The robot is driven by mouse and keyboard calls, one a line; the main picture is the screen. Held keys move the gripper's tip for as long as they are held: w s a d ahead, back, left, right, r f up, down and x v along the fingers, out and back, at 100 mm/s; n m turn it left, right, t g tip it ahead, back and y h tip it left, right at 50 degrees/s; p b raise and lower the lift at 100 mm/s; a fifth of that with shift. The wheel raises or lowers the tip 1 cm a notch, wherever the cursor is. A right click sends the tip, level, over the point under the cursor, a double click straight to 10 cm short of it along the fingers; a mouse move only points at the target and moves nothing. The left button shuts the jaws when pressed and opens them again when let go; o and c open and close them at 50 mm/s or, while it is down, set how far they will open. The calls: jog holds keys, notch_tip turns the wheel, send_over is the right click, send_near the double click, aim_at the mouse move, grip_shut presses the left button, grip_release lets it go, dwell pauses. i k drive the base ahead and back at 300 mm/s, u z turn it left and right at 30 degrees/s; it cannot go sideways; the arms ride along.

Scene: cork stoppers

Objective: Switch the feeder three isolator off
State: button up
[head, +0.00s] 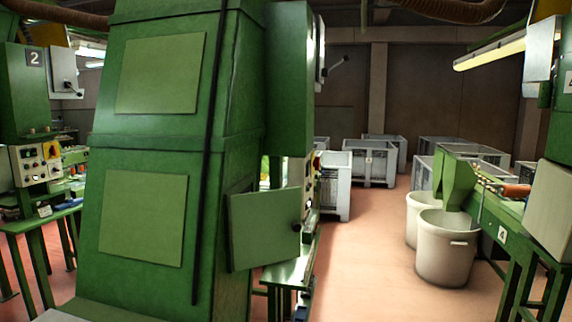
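A tall green machine (150,140) fills the middle left of the head view. No number shows on it; it stands between machines marked 2 and 4. On the right side of its green column (288,80) is a narrow grey box (320,50), seen nearly edge-on. A black-knobbed lever (334,67) sticks out from it, up and to the right. This looks like the feeder three isolator, but no label is readable. The front of the box is turned away from me. My gripper is not in view.
A green door panel (265,228) juts out at the machine's lower right. Machine 2 (22,95) has a similar grey lever box (64,72). White bins (445,248) stand by machine 4's green bench (495,205). Grey crates (370,162) stand behind. The central floor (365,265) is clear.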

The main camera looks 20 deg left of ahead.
aim_at(316, 162)
jog(key=u, duration=0.25)
jog(key=i, duration=3.05)
jog(key=z, duration=0.05)
